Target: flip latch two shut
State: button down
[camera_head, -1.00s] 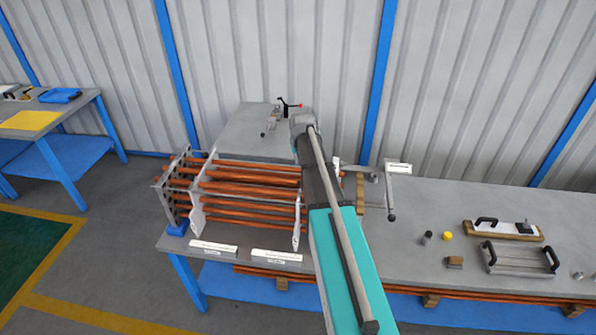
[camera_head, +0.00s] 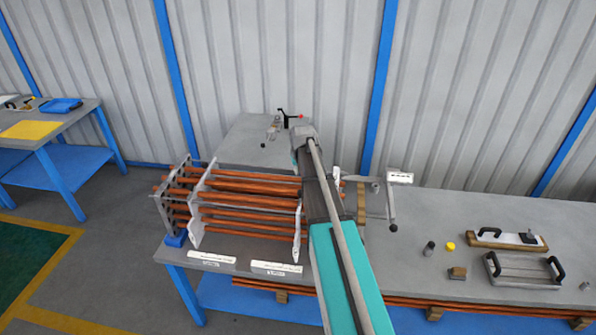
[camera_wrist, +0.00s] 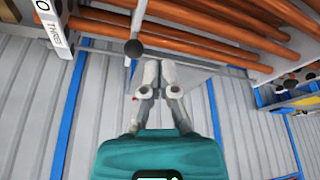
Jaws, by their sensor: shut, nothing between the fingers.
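A lever arm with a black ball knob (camera_head: 393,227) and a white label plate (camera_head: 401,178) stands at the right end of the copper-rod assembly in the head view. In the wrist view, a black ball knob (camera_wrist: 133,48) on a grey rod and a lettered white label (camera_wrist: 50,25) appear at the upper left; the lettering is not clearly legible. My gripper (camera_wrist: 160,70) is shut and empty, and it appears just below and right of the knob, apart from it in the picture.
Copper rods (camera_head: 245,198) run between upright plates at the bench's left. Handled plates (camera_head: 522,270) and small cylinders stand on the right. Two white label strips (camera_head: 276,268) lie along the front edge.

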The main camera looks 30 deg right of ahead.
notch_tip(320, 180, down, 7)
jog(key=s+b, duration=0.1)
jog(key=b, duration=0.5)
jog(key=shift+s+a+b, duration=0.15)
jog(key=shift+s+b, duration=0.05)
jog(key=shift+b, duration=0.1)
jog(key=shift+f, duration=0.1)
dwell(0.4)
jog(key=s+a, duration=0.2)
jog(key=s, duration=0.1)
dwell(0.3)
notch_tip(320, 180, up, 9)
jog(key=p, duration=0.9)
send_over(298, 192)
jog(key=shift+a+r, duration=0.2)
jog(key=shift+a, duration=0.05)
dwell(0.4)
